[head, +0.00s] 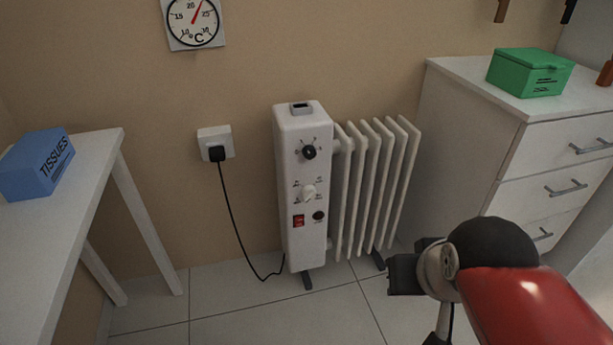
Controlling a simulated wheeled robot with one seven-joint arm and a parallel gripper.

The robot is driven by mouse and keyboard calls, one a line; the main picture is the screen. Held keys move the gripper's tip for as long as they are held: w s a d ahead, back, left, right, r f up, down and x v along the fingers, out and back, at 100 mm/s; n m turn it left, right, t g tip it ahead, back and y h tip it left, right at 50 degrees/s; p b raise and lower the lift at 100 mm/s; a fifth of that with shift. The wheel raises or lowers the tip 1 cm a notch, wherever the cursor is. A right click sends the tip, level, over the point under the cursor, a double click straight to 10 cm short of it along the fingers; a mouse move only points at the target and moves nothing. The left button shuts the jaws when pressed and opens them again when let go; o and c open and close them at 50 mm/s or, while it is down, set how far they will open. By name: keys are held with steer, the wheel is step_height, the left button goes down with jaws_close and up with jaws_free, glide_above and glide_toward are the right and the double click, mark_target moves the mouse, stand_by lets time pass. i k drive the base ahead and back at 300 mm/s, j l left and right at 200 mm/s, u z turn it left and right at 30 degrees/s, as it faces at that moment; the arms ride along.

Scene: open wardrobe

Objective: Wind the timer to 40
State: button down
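A white oil radiator (303,240) stands on the tiled floor against the wall. Its front panel has a black knob (309,152) at the top with marks around it. Below is a white dial (308,192) with small numbers around it, likely the timer; its setting is too small to read. A red switch (298,221) and a small dark round part (318,216) sit under the dial. My gripper (392,275) is at the lower right, in front of the radiator's fins and apart from the panel. Its fingers are not clear enough to tell open from shut.
A white table (95,165) with a blue tissue box (38,163) stands at left. A white drawer cabinet (480,130) with a green box (530,72) stands at right. A black cord (232,215) runs from the wall socket (215,141). Floor before the radiator is clear.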

mark_target(308, 193)
steer(key=j+u, duration=0.5)
steer(key=i+j+u, duration=0.15)
steer(key=j+u, duration=0.15)
steer(key=u, duration=0.2)
